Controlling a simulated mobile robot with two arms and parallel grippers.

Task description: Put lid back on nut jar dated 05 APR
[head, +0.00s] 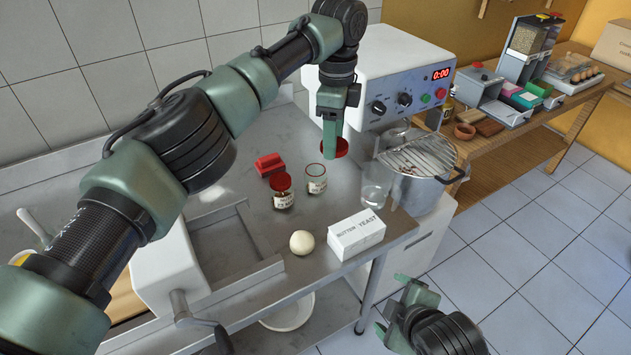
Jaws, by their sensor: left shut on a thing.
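My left gripper (335,148) comes down from above, shut on a red lid (342,147), held in the air above the worktop. An open glass jar (316,180) with a pale label stands on the metal worktop below and slightly left of the lid. The print on both labels is too small for me to read the dates. My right gripper (402,309) is low at the right, off the worktop's front edge, with its fingers apart and empty.
A red block-like object (269,165) lies behind the jars. A clear glass (376,184) and a steel pot (414,188) with a rack stand to the right. A butter and yeast box (356,236) and a pale dough ball (302,243) are in front. A white machine (370,70) stands behind.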

